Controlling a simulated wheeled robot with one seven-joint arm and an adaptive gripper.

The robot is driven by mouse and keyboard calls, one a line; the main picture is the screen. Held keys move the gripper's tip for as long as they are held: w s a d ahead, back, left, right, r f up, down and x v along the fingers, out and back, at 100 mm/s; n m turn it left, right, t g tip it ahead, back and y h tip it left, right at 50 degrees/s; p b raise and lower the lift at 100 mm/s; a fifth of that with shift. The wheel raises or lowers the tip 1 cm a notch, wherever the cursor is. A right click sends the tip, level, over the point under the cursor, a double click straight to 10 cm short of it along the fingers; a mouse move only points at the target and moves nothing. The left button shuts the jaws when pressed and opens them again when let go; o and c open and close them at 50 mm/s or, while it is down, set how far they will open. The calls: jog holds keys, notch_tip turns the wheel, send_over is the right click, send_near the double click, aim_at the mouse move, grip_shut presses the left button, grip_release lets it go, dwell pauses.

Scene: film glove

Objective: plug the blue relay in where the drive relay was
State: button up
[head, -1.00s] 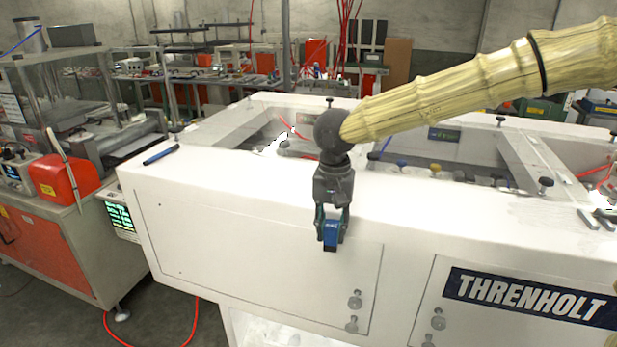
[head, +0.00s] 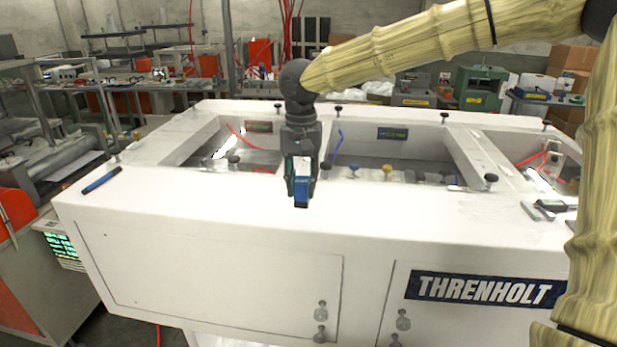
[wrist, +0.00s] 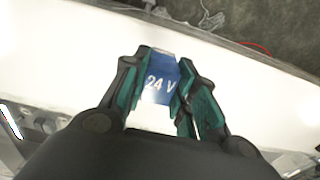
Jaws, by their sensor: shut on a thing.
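My gripper (head: 301,178) is shut on the blue relay (head: 301,193), which hangs below the fingers in front of the white machine's top. In the wrist view the relay (wrist: 160,84) sits between the two green-padded fingers (wrist: 158,90) and its blue face reads "24 V". The relay appears apart from the machine, but its height above the surface is hard to judge. The white machine (head: 200,235) has open wells in its top. I cannot make out a relay socket in either view.
A blue pen-like stick (head: 101,181) lies on the machine's left top edge. Several dark knobs and a yellow one (head: 387,170) stand in and around the wells. A small dark device (head: 549,206) lies at the right. The front ledge is mostly clear.

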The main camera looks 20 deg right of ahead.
jog(key=w+d, duration=0.1)
jog(key=w+d+p, duration=0.1)
jog(key=w+d, duration=0.1)
jog(key=w+d+p, duration=0.1)
jog(key=w+d, duration=0.1)
jog(key=shift+w+f, duration=0.25)
jog(key=shift+f, duration=0.1)
notch_tip(320, 180, down, 2)
jog(key=shift+s+f+p, duration=0.1)
jog(key=shift+f+p, duration=0.05)
jog(key=shift+p, duration=0.9)
jog(key=shift+f, duration=0.55)
jog(key=shift+f, duration=0.15)
jog(key=o, duration=1.1)
jog(key=shift+c, duration=0.2)
